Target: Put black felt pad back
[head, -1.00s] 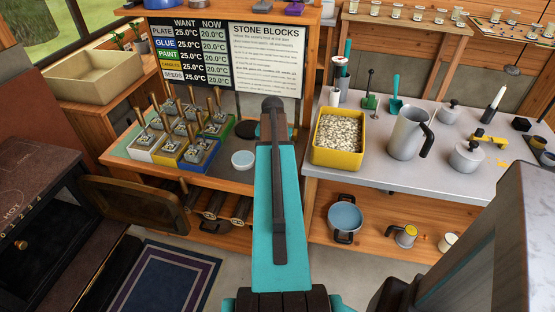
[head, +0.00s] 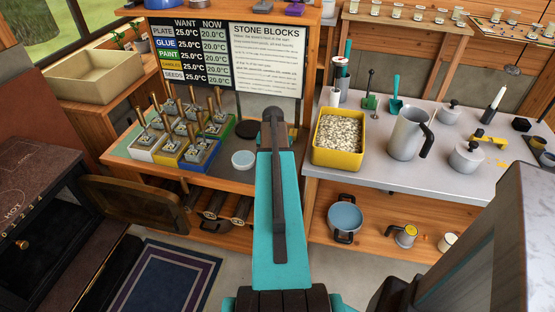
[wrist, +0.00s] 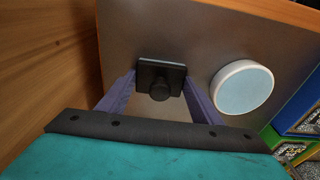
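The black felt pad (wrist: 148,70) seems to be the small dark square with a round knob in the wrist view. It is on the grey bench top beside the round white dish. My gripper (wrist: 160,82) has its two purple fingers spread on either side of the square, with clear gaps between them and the knob. Whether the fingertips touch the pad's edges is unclear. In the head view my arm hides the pad.
The white dish (head: 242,159) with a pale blue top stands on the bench. Trays of wooden-handled stamps (head: 185,140) stand to its left. A yellow bin of pale chips (head: 338,137) and a grey jug (head: 403,135) stand on the right-hand table. A signboard (head: 228,58) rises behind.

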